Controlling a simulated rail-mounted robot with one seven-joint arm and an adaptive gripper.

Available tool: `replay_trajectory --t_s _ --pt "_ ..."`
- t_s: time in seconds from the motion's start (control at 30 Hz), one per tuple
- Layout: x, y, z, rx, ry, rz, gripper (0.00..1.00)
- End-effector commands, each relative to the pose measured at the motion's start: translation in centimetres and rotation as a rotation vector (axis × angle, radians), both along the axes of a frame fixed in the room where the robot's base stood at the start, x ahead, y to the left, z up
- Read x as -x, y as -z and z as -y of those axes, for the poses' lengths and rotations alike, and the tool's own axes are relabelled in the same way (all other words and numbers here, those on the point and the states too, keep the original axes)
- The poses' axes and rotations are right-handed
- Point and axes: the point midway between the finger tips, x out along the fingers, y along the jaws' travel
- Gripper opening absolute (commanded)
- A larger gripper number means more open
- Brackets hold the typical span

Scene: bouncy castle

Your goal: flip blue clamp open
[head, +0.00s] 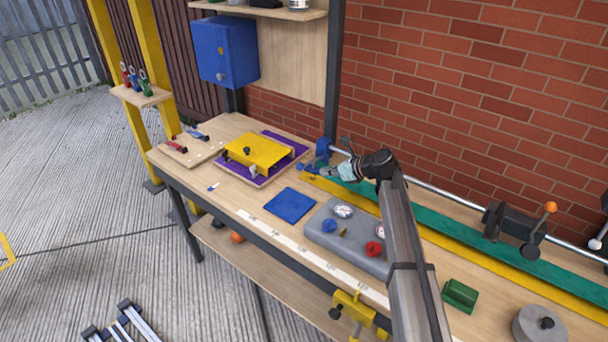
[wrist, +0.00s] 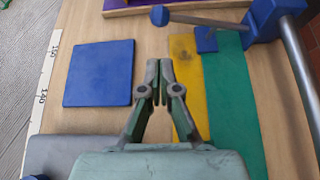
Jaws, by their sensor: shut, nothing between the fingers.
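A small blue clamp (head: 197,136) lies on a wooden board at the table's far left end, beside a red one; it is out of the wrist view. A blue block (head: 323,147) at the rail's end has a grey lever with a blue ball (wrist: 160,16); the block also shows at the wrist view's top right (wrist: 266,20). I cannot tell which blue part the task names. My gripper (head: 324,173) is shut and empty over the table near the blue block. Its fingertips (wrist: 159,68) are together, apart from the ball, above bare wood beside the yellow strip.
A blue square plate (wrist: 98,73) lies left of my gripper. A yellow clamp fixture (head: 258,152) stands on a purple plate behind it. A grey block with knobs (head: 345,238) is nearer. The metal rail (head: 450,195) runs along the brick wall.

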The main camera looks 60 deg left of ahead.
Motion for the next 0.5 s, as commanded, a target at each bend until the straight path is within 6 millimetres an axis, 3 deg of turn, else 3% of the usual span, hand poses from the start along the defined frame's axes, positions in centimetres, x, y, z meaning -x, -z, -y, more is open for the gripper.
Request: replay_trajectory --t_s 0.27,0.5 --pt "0.0 0.0 -0.1 0.000 0.001 0.000 0.00" --pt "1.0 1.1 -2.1 0.001 0.000 -0.001 0.00"
